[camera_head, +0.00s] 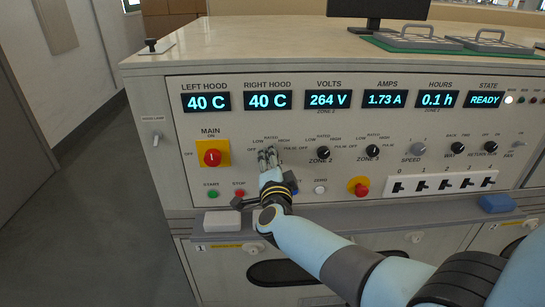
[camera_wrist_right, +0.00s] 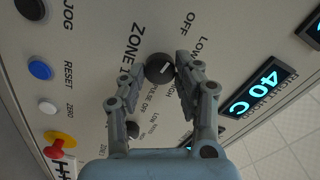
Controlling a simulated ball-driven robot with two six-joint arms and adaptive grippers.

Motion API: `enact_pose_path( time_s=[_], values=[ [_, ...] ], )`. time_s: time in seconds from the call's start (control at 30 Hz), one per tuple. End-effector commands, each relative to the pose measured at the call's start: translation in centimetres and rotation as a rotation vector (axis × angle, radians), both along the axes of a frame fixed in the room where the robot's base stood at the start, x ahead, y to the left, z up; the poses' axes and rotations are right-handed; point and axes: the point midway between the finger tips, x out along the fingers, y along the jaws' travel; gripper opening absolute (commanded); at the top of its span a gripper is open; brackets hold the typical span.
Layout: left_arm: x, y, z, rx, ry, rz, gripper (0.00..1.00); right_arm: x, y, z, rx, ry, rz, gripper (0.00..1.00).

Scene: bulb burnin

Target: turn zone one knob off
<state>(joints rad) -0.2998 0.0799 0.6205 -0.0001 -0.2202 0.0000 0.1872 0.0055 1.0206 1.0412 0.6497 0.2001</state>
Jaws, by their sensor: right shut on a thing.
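The zone one knob (camera_wrist_right: 159,68) is a round black knob with a short white mark on its face. The "ZONE" lettering is beside it, with OFF and LOW printed around it. I cannot tell surely which label the mark points at. My right gripper (camera_wrist_right: 158,66) has one finger on each side of the knob and is shut on it. In the head view the right gripper (camera_head: 267,156) reaches the panel and hides the knob. My left gripper is not in view.
The zone two knob (camera_head: 323,152) and zone three knob (camera_head: 373,151) are to the right. The red main switch (camera_head: 212,157) is to the left. A red-on-yellow button (camera_head: 360,187) and a white block (camera_head: 222,221) on the ledge are below. Displays (camera_head: 268,101) run above.

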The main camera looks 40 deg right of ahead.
Motion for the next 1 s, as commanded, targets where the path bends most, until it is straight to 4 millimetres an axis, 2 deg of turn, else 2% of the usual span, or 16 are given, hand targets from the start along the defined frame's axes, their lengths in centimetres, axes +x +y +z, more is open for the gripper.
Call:
enact_pose_path(
  time_s=[0.53, 0.57, 0.7, 1.0],
  values=[
    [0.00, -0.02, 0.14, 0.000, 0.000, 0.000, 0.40, -0.06, 0.12, -0.24, -0.019, 0.018, 0.002, 0.00],
    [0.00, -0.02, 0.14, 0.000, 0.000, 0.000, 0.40, -0.06, 0.12, -0.24, -0.019, 0.018, 0.002, 0.35],
    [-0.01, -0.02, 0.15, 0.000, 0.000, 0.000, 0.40, -0.05, 0.09, -0.19, -0.019, 0.016, 0.001, 0.53],
    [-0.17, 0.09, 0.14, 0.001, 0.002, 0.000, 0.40, -0.14, 0.10, -0.11, -0.019, 0.015, 0.001, 0.55]
  ],
)
